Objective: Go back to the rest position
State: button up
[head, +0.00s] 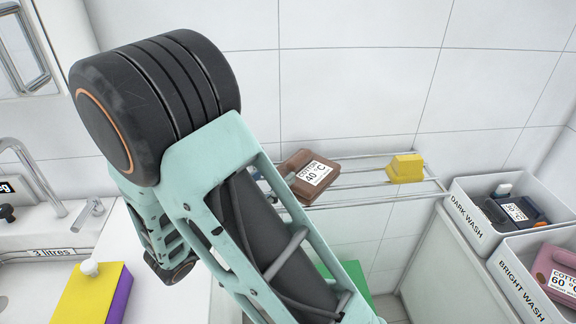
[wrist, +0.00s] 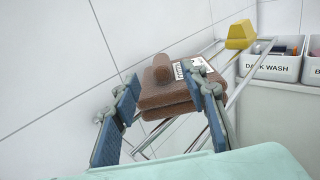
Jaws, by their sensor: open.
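My gripper (wrist: 165,120) is open in the wrist view, its two blue-padded fingers spread apart. Between and beyond the fingers is a brown folded item (wrist: 165,90) with a white label; it lies on the wire rack (wrist: 235,75). I cannot tell whether the fingers touch it. In the head view the brown item (head: 297,170), labelled "COTTON 40 °C", sits on the rack (head: 350,180). My arm crosses the middle of the head view and hides the gripper there.
A yellow block (head: 405,168) sits at the rack's right end. Bins marked "DARK WASH" (head: 470,222) and "BRIGHT WASH" (head: 510,283) stand on the right with items inside. A sink and tap (head: 45,180) are on the left, near a yellow and purple box (head: 88,295). A tiled wall is behind.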

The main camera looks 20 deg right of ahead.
jog(key=shift+v, duration=0.95)
